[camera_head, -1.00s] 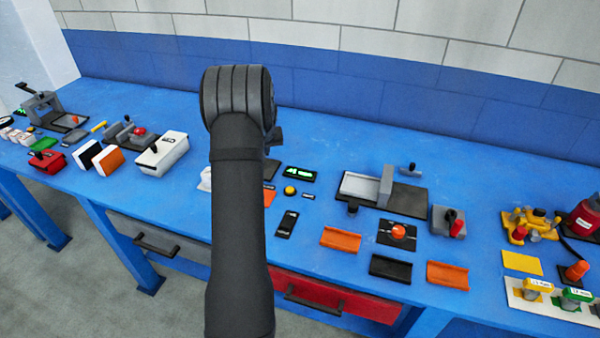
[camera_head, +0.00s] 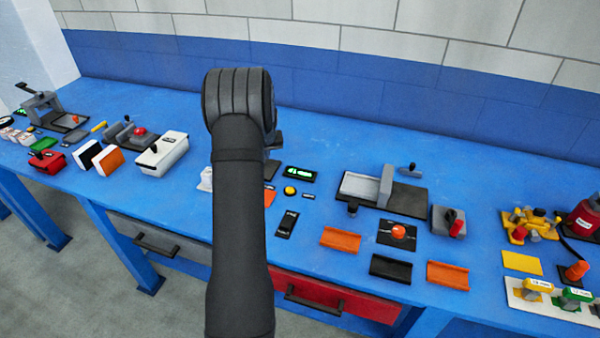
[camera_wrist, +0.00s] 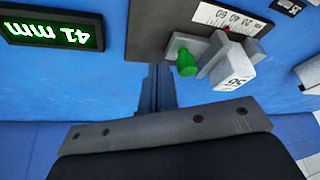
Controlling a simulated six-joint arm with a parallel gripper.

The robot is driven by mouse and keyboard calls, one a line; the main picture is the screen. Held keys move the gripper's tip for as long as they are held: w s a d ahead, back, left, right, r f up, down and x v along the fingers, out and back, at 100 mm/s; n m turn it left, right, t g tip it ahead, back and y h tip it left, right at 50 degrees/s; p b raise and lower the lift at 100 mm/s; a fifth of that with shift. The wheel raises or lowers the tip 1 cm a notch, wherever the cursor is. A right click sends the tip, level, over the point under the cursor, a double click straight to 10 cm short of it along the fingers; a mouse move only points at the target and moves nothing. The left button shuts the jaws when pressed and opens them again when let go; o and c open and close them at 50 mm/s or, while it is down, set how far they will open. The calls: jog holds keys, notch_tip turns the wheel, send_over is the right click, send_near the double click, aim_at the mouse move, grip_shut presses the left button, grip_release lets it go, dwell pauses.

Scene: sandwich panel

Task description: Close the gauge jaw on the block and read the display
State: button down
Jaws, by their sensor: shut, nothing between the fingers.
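In the wrist view, the gauge's dark base (camera_wrist: 150,30) carries a white scale strip (camera_wrist: 232,17). A grey jaw (camera_wrist: 208,52) with a green knob (camera_wrist: 186,66) stands on it. A pale block (camera_wrist: 235,68) with dark marking sits right beside the jaw; I cannot tell if they touch. The display (camera_wrist: 52,29) shows "41 mm" in green, upside down; it is also lit in the head view (camera_head: 300,174). My gripper (camera_wrist: 158,72) is shut and empty, its fingers just left of the green knob. In the head view my arm hides most of the gauge.
A yellow button (camera_head: 290,190) and a black switch plate (camera_head: 287,223) lie right of my arm. A grey vise-like fixture (camera_head: 385,186) stands further right. A white box (camera_head: 162,155) stands to the left. Bare blue bench lies behind the gauge.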

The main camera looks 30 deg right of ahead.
jog(key=shift+f, duration=1)
jog(key=shift+w+a, duration=0.4)
dwell(1.4)
jog(key=shift+s+d, duration=0.4)
dwell(2.1)
jog(key=shift+r, duration=0.1)
jog(key=shift+r, duration=2.9)
jog(key=shift+f, duration=0.1)
jog(key=shift+f, duration=2.9)
